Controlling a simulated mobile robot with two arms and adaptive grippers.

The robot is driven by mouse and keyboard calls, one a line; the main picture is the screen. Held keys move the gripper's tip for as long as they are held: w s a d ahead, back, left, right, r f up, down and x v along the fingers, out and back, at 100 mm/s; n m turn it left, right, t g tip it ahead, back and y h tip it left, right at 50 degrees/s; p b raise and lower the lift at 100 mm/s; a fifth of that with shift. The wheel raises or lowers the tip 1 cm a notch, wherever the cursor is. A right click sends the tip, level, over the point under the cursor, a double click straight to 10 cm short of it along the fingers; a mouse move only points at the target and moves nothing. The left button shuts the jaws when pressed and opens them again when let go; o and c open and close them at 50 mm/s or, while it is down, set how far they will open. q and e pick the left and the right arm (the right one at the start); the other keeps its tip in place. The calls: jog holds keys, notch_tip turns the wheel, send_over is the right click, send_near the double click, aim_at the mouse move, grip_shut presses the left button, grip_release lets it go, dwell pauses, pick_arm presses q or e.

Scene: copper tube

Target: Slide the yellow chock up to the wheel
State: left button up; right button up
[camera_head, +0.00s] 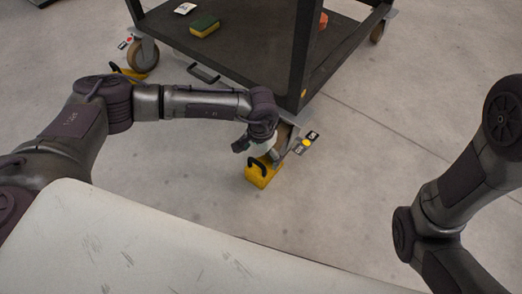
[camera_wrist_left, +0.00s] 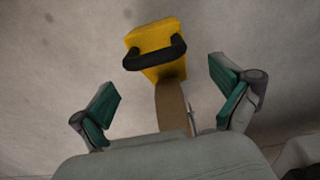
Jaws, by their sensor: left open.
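The yellow chock (camera_head: 261,177) with a black handle sits on the floor below the near corner of the cart. The near wheel (camera_head: 285,137) of the cart is partly hidden behind my left gripper (camera_head: 263,148), which hangs just above and behind the chock. In the left wrist view the chock (camera_wrist_left: 148,36) lies beyond the fingertips, and the brown wheel tread (camera_wrist_left: 171,106) runs up close to it; I cannot tell whether they touch. My left gripper (camera_wrist_left: 160,80) is open, its teal pads wide apart and not on the handle. My right gripper is out of the head view.
The floor to the right is clear.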

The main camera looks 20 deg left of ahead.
pick_arm(q)
notch_tip(320, 180, down, 7)
jog(key=b, duration=0.4)
jog(key=shift+f, duration=0.15)
jog(key=c, duration=1.6)
jog(key=o, duration=1.6)
notch_tip(320, 180, up, 12)
